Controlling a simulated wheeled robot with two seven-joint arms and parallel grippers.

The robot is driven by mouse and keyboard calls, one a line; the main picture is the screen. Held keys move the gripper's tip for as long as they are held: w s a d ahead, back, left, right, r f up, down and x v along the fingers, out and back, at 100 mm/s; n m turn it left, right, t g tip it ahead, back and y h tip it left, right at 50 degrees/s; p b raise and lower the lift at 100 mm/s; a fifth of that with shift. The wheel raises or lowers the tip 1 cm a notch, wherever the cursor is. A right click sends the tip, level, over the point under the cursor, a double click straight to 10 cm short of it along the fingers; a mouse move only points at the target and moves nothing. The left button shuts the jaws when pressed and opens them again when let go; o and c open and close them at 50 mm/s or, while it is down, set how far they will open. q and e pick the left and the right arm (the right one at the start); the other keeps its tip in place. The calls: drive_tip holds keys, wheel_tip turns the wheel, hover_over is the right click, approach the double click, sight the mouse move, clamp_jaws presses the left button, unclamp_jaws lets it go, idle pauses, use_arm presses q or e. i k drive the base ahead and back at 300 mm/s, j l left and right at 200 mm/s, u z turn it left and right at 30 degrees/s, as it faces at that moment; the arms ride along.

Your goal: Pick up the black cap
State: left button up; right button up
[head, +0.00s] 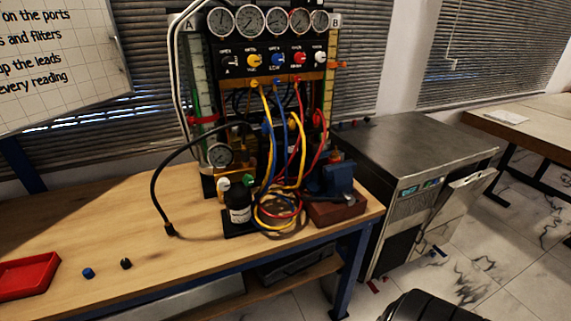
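A small black cap (126,263) lies on the wooden bench top (110,217) near its front edge, at the lower left of the head view. A small blue cap (88,272) lies just to its left, apart from it. Nothing covers the black cap. Neither of my grippers shows in the head view.
A red tray (28,275) sits at the bench's left end. The gauge rig (270,60) stands at the back, with coloured hoses and a black bottle (238,208) before it. A black hose end (170,230) lies right of the caps. Bench behind the caps is clear.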

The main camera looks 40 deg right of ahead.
sight(125, 262)
drive_tip(key=k+j+z, duration=0.15)
drive_tip(key=z, duration=1.55)
drive_tip(key=u, duration=1.65)
drive_tip(key=l+u, duration=0.2)
drive_tip(key=u, duration=0.25)
drive_tip(key=l+u, duration=0.15)
drive_tip(key=u, duration=0.3)
drive_tip(key=l+u, duration=0.15)
drive_tip(key=u, duration=0.3)
drive_tip(key=k+l+u, duration=0.1)
drive_tip(key=u, duration=0.35)
drive_tip(key=k+l, duration=0.2)
drive_tip(key=l, duration=0.1)
